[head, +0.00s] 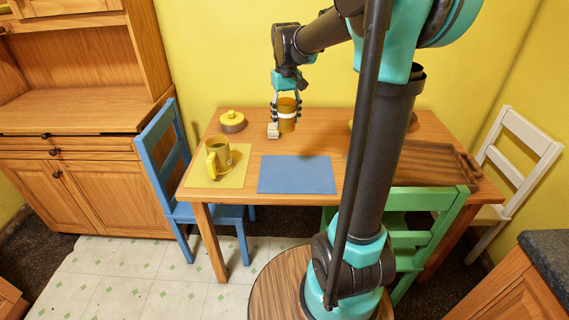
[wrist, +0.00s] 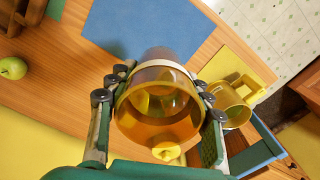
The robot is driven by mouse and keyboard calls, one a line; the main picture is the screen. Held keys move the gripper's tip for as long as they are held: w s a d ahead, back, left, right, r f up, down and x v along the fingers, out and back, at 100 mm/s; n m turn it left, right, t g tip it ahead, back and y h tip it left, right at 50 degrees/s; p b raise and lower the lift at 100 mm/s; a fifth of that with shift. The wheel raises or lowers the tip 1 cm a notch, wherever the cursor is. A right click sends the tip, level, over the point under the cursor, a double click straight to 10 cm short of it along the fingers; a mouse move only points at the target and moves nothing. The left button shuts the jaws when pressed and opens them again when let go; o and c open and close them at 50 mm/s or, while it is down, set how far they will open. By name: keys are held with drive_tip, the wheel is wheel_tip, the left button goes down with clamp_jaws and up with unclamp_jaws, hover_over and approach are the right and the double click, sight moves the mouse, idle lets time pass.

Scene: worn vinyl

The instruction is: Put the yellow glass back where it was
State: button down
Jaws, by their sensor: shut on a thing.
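The yellow glass (head: 287,115) is amber and see-through, and stands upright between the fingers of my gripper (head: 286,104) over the back of the wooden table. In the wrist view the glass (wrist: 145,122) has its open rim toward the camera, with a finger against each side. My gripper (wrist: 158,98) is shut on it. I cannot tell whether its base touches the table.
A green apple (wrist: 12,68) shows in the wrist view. My arm hides part of the table's right side.

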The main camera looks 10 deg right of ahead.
wheel_tip(320, 180, down, 19)
drive_tip(key=shift+r, duration=0.1)
idle(0.4)
drive_tip(key=c, duration=0.7)
unclamp_jaws()
wheel_tip(320, 180, up, 12)
drive_tip(key=s+d+f+t, duration=0.1)
drive_tip(key=s+f, duration=0.2)
drive_tip(key=s, duration=0.4)
drive_tip(key=s+d+f+m+t, duration=0.1)
drive_tip(key=s+f, duration=0.2)
drive_tip(key=s, duration=0.4)
drive_tip(key=s+d+f+m+t, duration=0.1)
drive_tip(key=s+d+f+t, duration=0.1)
drive_tip(key=s, duration=0.5)
drive_tip(key=shift+f, duration=0.8)
